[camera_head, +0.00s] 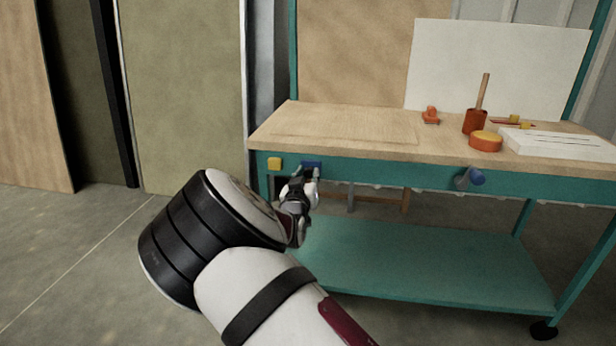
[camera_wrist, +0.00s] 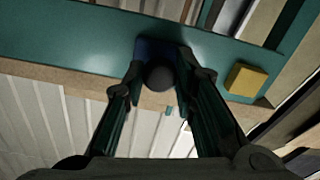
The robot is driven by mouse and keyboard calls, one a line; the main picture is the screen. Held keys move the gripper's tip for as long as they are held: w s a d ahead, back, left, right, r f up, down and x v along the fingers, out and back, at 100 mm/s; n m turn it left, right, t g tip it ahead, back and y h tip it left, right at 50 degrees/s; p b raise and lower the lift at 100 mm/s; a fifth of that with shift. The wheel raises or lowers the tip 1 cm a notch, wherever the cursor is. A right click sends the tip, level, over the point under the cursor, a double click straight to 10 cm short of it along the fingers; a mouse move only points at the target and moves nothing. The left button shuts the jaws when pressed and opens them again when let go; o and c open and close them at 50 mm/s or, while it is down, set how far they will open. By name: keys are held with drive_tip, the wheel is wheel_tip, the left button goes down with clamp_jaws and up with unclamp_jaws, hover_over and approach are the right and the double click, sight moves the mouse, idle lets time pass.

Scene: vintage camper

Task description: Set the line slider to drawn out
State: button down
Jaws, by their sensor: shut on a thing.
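The line slider appears to be the blue block (camera_head: 312,164) with a dark round knob on the teal front rail of the workbench, near its left end. In the wrist view the dark knob (camera_wrist: 160,78) sits between my two fingers, with the blue part (camera_wrist: 152,46) behind it. My gripper (camera_head: 303,175) is at the rail, and it also shows in the wrist view (camera_wrist: 160,66), shut on the knob. My gripper partly hides the slider in the head view, and how far out it stands cannot be told.
A yellow block (camera_head: 274,163) sits on the rail just left of the slider, and a blue-and-grey knob (camera_head: 472,178) sticks out farther right. A teal shelf (camera_head: 420,270) lies below.

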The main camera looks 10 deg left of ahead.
drive_tip(key=shift+d, duration=0.15)
drive_tip(key=d+b, duration=0.1)
drive_tip(key=d, duration=0.7)
drive_tip(key=d+b, duration=0.1)
drive_tip(key=d, duration=0.8)
drive_tip(key=s+d+b, duration=0.1)
drive_tip(key=d, duration=0.7)
drive_tip(key=shift+d, duration=0.15)
drive_tip(key=c, duration=1.3)
unclamp_jaws()
drive_tip(key=shift+w, duration=0.1)
drive_tip(key=s, duration=1.2)
drive_tip(key=shift+a, duration=0.25)
drive_tip(key=shift+d, duration=0.1)
